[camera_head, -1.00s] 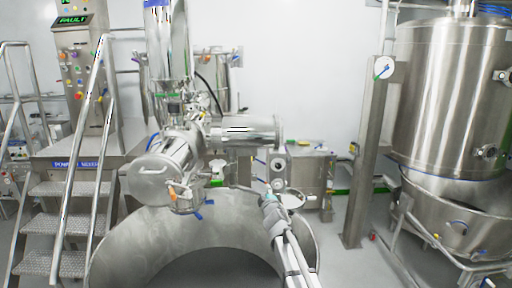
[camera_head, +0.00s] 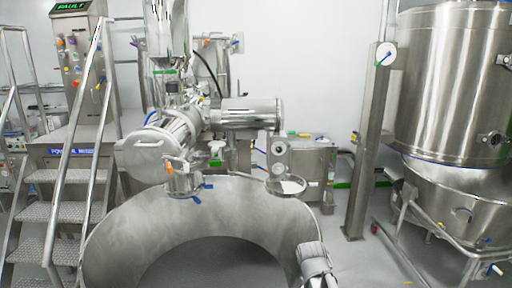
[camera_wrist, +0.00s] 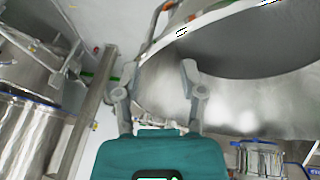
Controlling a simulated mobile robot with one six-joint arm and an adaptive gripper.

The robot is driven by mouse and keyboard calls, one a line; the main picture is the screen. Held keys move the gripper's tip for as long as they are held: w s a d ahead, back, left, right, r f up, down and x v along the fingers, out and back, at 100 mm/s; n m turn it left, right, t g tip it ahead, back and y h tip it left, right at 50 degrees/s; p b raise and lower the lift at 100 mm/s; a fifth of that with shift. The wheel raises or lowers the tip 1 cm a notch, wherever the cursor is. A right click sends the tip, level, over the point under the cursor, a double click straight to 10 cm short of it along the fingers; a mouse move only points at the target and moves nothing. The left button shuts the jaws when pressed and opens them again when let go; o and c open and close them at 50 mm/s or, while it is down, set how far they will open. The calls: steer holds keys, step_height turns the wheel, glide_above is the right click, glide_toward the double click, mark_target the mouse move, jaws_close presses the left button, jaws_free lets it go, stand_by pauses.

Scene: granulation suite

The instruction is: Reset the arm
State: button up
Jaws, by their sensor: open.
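My gripper (camera_wrist: 158,78) shows in the wrist view with its two grey fingers spread apart and nothing between them. Its teal body fills the bottom of that view. Behind the fingers is the curved steel wall of a large vessel (camera_wrist: 165,98). In the head view, a grey part of my arm stands at the lower edge, in front of the right side of the large open steel vessel (camera_head: 112,225). I cannot make out the gripper's fingers in the head view.
Metal stairs (camera_head: 50,210) with handrails stand at left beside a control cabinet (camera_head: 80,65). A steel machine with horizontal cylinders (camera_head: 250,112) stands behind the vessel. A steel post (camera_head: 370,150) and large tank (camera_head: 450,85) stand at right. Grey floor shows between vessel and post.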

steer(key=s+a+f+m+g+y+b, duration=0.1)
steer(key=s+f+g, duration=0.3)
steer(key=s, duration=0.6)
steer(key=shift+s+m+y+b, duration=0.3)
steer(key=shift+s+y+b, duration=0.1)
steer(key=shift+b, duration=0.1)
steer(key=shift+w+a+f, duration=0.1)
steer(key=shift+a, duration=0.1)
